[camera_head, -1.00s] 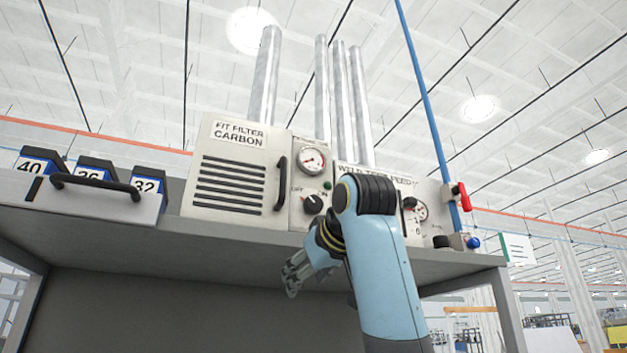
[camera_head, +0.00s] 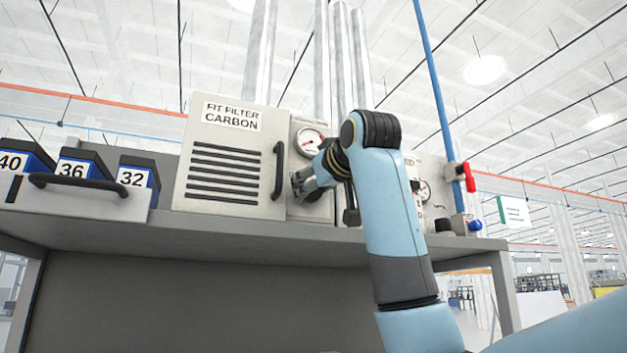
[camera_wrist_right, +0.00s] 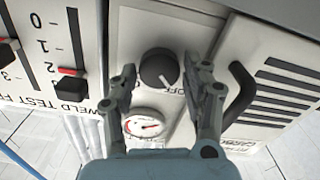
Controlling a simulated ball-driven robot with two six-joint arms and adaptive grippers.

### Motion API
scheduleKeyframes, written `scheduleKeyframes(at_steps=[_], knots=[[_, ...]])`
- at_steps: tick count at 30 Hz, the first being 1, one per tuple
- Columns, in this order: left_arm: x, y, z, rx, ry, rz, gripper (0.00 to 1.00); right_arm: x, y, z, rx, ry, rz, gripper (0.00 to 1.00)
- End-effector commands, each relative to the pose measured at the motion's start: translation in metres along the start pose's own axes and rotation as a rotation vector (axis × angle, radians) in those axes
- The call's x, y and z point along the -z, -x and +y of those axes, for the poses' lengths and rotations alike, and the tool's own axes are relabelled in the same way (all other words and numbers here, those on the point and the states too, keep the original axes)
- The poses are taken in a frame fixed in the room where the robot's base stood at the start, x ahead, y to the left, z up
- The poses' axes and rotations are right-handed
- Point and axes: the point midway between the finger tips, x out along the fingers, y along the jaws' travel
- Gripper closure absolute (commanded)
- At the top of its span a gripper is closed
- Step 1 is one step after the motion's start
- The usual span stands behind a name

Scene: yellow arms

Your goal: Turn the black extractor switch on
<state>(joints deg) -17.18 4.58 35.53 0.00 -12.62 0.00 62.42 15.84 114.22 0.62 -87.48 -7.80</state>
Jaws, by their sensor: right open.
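The black extractor switch is a round knob (camera_wrist_right: 158,69) on a pale panel. In the right wrist view, which is turned upside down, its white mark points towards the OFF lettering. My right gripper (camera_wrist_right: 160,78) is open, with one finger on each side of the knob in the picture and gaps visible. I cannot tell how far the fingertips are from the panel. In the head view my right gripper (camera_head: 304,184) is in front of the knob and hides most of it. My left gripper is not in view.
A pressure gauge (camera_head: 308,142) sits above the knob. The carbon filter box (camera_head: 198,135) with its black handle (camera_head: 279,175) is beside it. The weld test panel (camera_wrist_right: 75,60) with red-and-black sliders is on the other side. A grey bench (camera_head: 190,226) runs below.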

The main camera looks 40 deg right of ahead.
Motion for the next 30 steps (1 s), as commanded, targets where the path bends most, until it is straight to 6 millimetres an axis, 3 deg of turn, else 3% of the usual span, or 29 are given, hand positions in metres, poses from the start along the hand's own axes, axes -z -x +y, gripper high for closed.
scheduleKeyframes(at_steps=[10, 19, 30], knots=[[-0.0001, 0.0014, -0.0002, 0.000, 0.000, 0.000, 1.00, -0.0010, -0.0048, -0.0001, 0.000, 0.000, -0.001, 0.53], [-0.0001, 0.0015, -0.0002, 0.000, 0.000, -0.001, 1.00, -0.0007, -0.0046, -0.0002, 0.000, 0.000, -0.001, 0.92], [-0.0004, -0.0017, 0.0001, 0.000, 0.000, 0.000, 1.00, -0.0010, -0.0045, 0.0000, 0.000, -0.059, 0.000, 0.93]])
